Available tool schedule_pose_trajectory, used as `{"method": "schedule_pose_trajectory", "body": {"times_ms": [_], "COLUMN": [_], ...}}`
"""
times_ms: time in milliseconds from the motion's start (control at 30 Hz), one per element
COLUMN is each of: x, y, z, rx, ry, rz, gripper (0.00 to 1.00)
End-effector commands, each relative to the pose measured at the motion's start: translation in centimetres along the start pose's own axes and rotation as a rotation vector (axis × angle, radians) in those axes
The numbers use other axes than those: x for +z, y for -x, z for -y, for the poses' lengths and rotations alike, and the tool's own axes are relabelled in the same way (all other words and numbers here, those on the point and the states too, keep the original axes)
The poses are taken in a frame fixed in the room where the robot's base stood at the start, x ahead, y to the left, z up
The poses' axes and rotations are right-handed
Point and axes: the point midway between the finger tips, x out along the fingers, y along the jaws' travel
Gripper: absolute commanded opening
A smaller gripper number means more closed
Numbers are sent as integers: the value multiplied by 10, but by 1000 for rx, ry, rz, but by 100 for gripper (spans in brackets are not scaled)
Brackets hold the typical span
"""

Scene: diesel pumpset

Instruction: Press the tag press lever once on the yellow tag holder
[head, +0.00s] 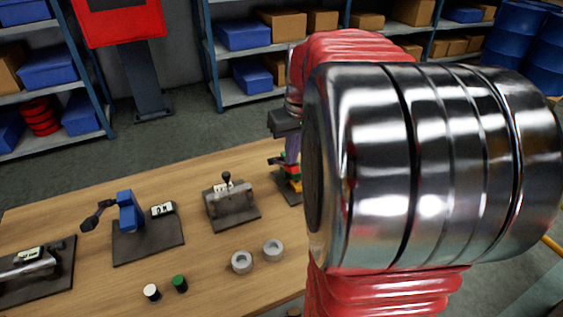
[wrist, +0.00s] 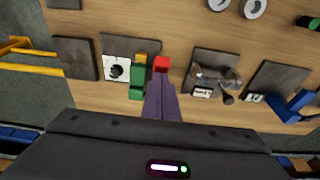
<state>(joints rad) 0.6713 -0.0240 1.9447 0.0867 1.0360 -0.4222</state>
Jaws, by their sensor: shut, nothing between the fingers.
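My gripper (wrist: 161,82) is shut with nothing between its purple fingers. In the wrist view its tips point at a red block-like part (wrist: 161,64), which looks like the lever end; I cannot tell whether they touch. Beside it stand a green body (wrist: 138,80) and a small yellow part (wrist: 141,59), on a dark base plate with a white panel and black knob (wrist: 116,70). In the head view this device's yellow part (head: 294,186) shows below my gripper (head: 292,158), partly hidden by my arm. I see no larger yellow holder.
A metal fixture with a black knob (head: 231,200) stands left of the device, then a blue fixture (head: 130,212) and a grey one (head: 32,265). Two grey rings (head: 242,262) and white and green caps (head: 180,283) lie in front. Bare wood lies between them.

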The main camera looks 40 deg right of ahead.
Motion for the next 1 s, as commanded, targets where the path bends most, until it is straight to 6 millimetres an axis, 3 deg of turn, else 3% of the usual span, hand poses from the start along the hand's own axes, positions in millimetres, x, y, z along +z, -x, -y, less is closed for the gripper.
{"method": "schedule_pose_trajectory", "body": {"times_ms": [600, 1000], "x": [5, 5], "y": [-22, -24], "z": [0, 0], "rx": [-1, -1], "ry": [0, 0], "rz": [2, 2], "gripper": [0, 0]}}
